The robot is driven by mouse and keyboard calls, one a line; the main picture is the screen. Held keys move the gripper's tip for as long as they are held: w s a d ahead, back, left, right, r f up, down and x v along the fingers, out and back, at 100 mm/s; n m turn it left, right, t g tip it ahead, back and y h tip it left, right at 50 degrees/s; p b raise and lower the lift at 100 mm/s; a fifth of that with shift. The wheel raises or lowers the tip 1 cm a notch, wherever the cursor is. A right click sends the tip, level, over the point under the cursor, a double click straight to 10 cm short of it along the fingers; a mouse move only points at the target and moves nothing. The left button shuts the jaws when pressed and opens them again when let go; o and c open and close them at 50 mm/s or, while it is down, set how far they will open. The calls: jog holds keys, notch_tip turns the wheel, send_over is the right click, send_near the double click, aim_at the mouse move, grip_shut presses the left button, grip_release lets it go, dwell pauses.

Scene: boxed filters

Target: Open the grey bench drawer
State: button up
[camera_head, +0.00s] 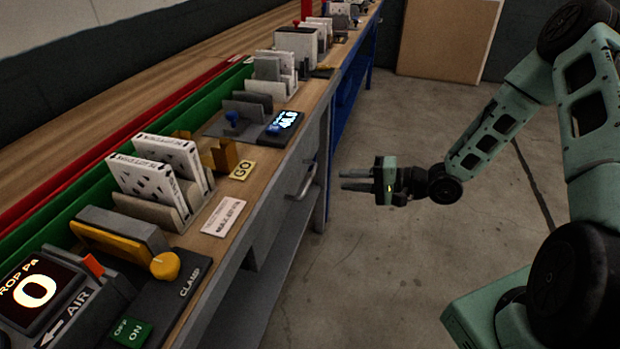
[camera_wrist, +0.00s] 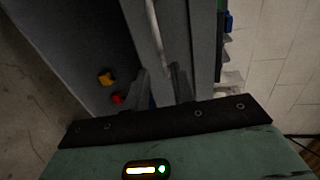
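The grey bench drawer (camera_head: 282,213) is under the front edge of the wooden bench top and looks shut. Its pale bar handle (camera_head: 304,180) sticks out from the front. My gripper (camera_head: 343,181) is in front of the handle, to its right in the head view, with a gap between. Its two fingers point toward the bench, apart and empty. In the wrist view the handle (camera_wrist: 155,25) shows beyond the fingertips, roughly in line with the space between them (camera_wrist: 163,75).
Small yellow (camera_wrist: 106,78) and red items show in the wrist view. The floor right of the bench is clear.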

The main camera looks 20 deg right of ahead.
aim_at(310, 177)
jog(key=x, duration=1)
jog(key=shift+w+a, duration=0.2)
jog(key=shift+a, duration=0.1)
grip_shut()
